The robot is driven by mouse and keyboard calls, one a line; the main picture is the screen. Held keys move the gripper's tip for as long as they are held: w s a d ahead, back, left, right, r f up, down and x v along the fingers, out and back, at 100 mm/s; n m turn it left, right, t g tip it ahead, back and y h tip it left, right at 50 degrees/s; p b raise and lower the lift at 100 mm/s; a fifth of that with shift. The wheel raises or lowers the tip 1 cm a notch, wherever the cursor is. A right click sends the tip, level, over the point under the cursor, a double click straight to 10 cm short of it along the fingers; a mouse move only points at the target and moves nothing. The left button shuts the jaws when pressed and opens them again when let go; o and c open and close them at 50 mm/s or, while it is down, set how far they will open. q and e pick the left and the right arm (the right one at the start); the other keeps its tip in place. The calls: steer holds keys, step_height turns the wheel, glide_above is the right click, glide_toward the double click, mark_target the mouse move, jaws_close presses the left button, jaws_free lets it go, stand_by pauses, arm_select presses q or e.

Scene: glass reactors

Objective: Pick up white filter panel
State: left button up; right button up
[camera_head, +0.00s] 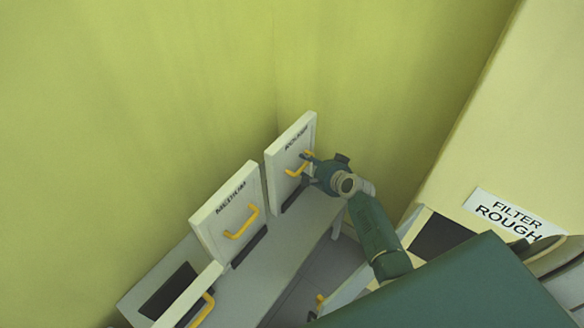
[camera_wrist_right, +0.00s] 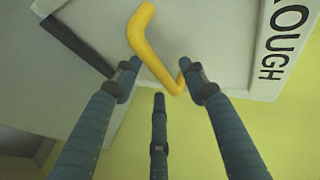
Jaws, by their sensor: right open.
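The white filter panel marked ROUGH (camera_head: 288,165) stands upright at the far end of the grey bench, with a yellow handle (camera_head: 297,169) on its face. My right gripper (camera_head: 307,168) is right at this handle. In the right wrist view the panel (camera_wrist_right: 215,30) fills the upper part. Its yellow handle (camera_wrist_right: 150,45) reaches down between the open fingers of my right gripper (camera_wrist_right: 160,85), which are not closed on it. A second white panel marked MEDIUM (camera_head: 228,212) with a yellow handle stands nearer on the bench. My left gripper is not in view.
The grey bench (camera_head: 268,272) has dark slots. A third white panel (camera_head: 187,300) with a yellow handle is at the lower left. A cream housing with a FILTER ROUGH label (camera_head: 511,214) and a dark opening stands at the right. Yellow-green walls close off the back.

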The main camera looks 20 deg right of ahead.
steer(key=shift+c, duration=0.5)
jaws_close()
steer(key=shift+r, duration=0.1)
steer(key=shift+w+r, duration=0.1)
steer(key=shift+r, duration=0.2)
step_height(320, 180, up, 19)
steer(key=p, duration=0.4)
steer(key=s+d+r+p, duration=0.3)
steer(key=s+d+p, duration=0.4)
steer(key=s, duration=0.7)
steer(key=shift+d+r, duration=0.2)
steer(key=shift+d, duration=0.45)
steer(key=shift+w, duration=0.1)
